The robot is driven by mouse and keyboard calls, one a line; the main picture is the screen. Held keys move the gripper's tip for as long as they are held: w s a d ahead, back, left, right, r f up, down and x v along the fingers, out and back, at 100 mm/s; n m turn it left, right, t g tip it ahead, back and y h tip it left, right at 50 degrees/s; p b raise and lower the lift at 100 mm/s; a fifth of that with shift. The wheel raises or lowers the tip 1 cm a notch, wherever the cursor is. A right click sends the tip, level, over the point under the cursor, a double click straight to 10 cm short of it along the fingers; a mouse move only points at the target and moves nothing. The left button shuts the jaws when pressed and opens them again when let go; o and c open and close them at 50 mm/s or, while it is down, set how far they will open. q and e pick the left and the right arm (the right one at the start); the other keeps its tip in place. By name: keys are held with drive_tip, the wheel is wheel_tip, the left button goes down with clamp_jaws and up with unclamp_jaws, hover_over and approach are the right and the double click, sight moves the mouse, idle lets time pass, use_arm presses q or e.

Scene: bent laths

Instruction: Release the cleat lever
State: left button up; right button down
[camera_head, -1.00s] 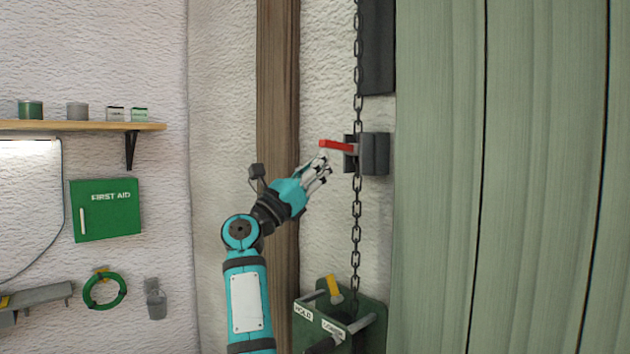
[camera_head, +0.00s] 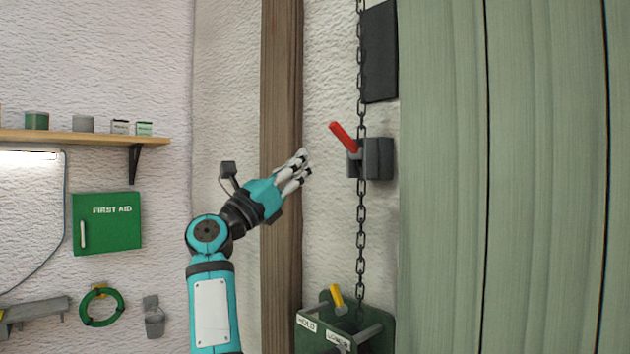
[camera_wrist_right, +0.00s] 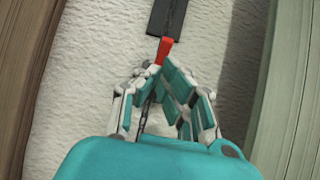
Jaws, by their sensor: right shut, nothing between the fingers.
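The red cleat lever (camera_head: 344,136) sticks up and to the left from the dark grey cleat block (camera_head: 378,158) on the white wall. In the right wrist view the red lever (camera_wrist_right: 164,48) shows beyond my fingertips. My right gripper (camera_head: 303,164) is shut and empty. It is below and left of the lever and apart from it in the head view. A dark chain (camera_head: 361,225) hangs vertically past the cleat. My left gripper is not in view.
A green box (camera_head: 378,325) with a yellow lever (camera_head: 337,296) and HOLD and LOWER labels is below the cleat. A wooden post (camera_head: 281,60) stands behind my right arm. Green boards (camera_head: 500,180) fill the right side. A first aid box (camera_head: 106,225) hangs at left.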

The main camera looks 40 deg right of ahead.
drive_tip(key=shift+s+a+r+b, duration=0.1)
drive_tip(key=shift+a+r+b, duration=0.2)
drive_tip(key=shift+a, duration=0.5)
drive_tip(key=shift+s+a+r+b, duration=0.1)
drive_tip(key=shift+a+r, duration=0.3)
drive_tip(key=shift+a, duration=0.45)
drive_tip(key=shift+s+a+r+b, duration=0.15)
drive_tip(key=shift+a+r, duration=0.2)
drive_tip(key=shift+a, duration=0.45)
